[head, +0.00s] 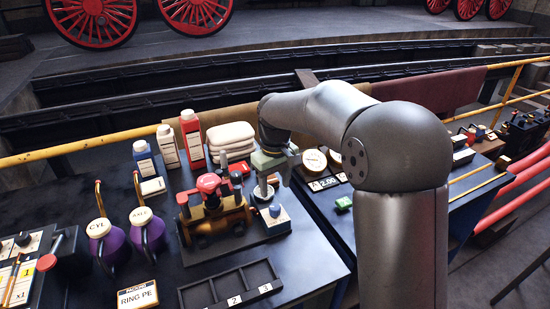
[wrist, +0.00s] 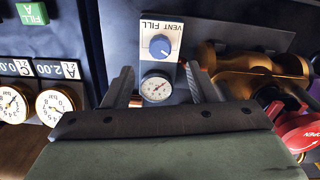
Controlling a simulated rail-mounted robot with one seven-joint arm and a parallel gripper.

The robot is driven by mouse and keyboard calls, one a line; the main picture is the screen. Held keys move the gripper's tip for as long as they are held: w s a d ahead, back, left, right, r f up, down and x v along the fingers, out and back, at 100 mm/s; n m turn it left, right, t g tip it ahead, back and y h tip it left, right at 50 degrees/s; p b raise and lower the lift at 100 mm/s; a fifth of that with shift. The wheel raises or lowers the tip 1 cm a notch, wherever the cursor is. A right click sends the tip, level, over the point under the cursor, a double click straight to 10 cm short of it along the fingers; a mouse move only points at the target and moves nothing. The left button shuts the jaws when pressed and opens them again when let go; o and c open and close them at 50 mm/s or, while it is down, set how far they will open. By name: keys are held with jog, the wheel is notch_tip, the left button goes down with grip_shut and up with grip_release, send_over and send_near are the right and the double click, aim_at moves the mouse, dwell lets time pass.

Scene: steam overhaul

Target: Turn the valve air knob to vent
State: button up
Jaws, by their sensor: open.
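The blue air knob (wrist: 160,46) sits on a pale plate marked VENT and FILL, upside down in the wrist view. FILL is at the left and VENT at the right there; I cannot tell clearly where the knob points. A small round gauge (wrist: 156,88) is beside the knob, nearer my gripper. My gripper (wrist: 159,69) is open and empty, its fingers on either side of the gauge in the picture, with the knob beyond the tips. In the head view my gripper (head: 272,184) points down above the gauge, and the blue knob (head: 275,211) is just in front, apart from it.
A brass valve (head: 214,218) with red handles stands close at the left; it shows at the right in the wrist view (wrist: 250,70). Purple oil cans (head: 148,232), bottles (head: 191,138) and an empty compartment tray (head: 230,288) are around it. Two gauges (head: 314,161) stand to the right.

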notch_tip(320, 180, up, 10)
jog(key=shift+f, duration=0.15)
dwell(0.3)
jog(key=s+d+f+m, duration=0.2)
jog(key=s+d+f, duration=0.2)
jog(key=s, duration=0.5)
jog(key=s+d+f+m, duration=0.2)
jog(key=s+d+f, duration=0.2)
jog(key=s, duration=0.6)
jog(key=s+d+f+m, duration=0.2)
jog(key=s+d+f, duration=0.2)
jog(key=s+d, duration=0.3)
jog(key=s, duration=0.3)
jog(key=shift+d+m+t, duration=0.15)
jog(key=shift+m+t, duration=0.15)
jog(key=shift+m, duration=0.1)
